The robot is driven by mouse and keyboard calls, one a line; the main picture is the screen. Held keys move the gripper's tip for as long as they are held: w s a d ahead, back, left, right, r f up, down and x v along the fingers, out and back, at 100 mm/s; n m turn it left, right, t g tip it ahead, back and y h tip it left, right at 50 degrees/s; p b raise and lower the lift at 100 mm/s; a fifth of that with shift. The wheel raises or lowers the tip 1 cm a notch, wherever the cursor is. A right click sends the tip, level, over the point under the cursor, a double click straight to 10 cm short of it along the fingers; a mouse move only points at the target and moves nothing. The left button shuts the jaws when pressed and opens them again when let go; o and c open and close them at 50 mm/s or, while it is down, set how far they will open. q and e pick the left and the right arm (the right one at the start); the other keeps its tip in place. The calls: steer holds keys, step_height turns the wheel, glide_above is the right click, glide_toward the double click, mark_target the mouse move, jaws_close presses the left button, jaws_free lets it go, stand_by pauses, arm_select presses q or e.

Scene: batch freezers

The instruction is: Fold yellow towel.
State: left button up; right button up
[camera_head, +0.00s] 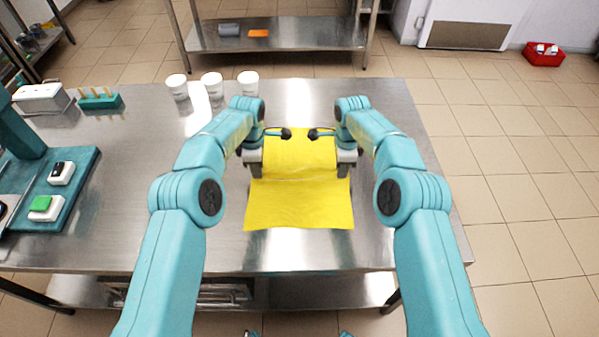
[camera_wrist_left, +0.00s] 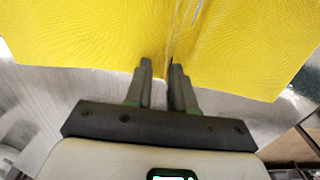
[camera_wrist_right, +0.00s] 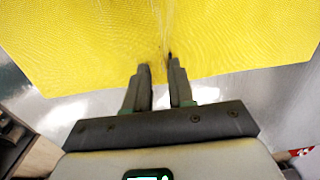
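The yellow towel (camera_head: 299,203) lies on the steel table between my arms, in the head view. Its near part is flat and wide, and a line crosses it at about the level of my grippers. My left gripper (camera_head: 255,172) is at its left side and my right gripper (camera_head: 345,170) at its right side. In the left wrist view, the fingertips (camera_wrist_left: 161,72) pinch the towel's edge and creases run out from between them. The right wrist view shows the right fingertips (camera_wrist_right: 159,72) pinching the edge likewise. My arms hide parts of the towel's sides.
Several white cups (camera_head: 213,84) stand at the table's back. A teal rack (camera_head: 99,100) and a teal tray with switches (camera_head: 52,189) are at left. The steel table (camera_head: 389,100) is bare right of the towel and in front of it.

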arm_select(q)
steer(key=shift+f, duration=0.1)
jaws_close()
arm_select(e)
jaws_close()
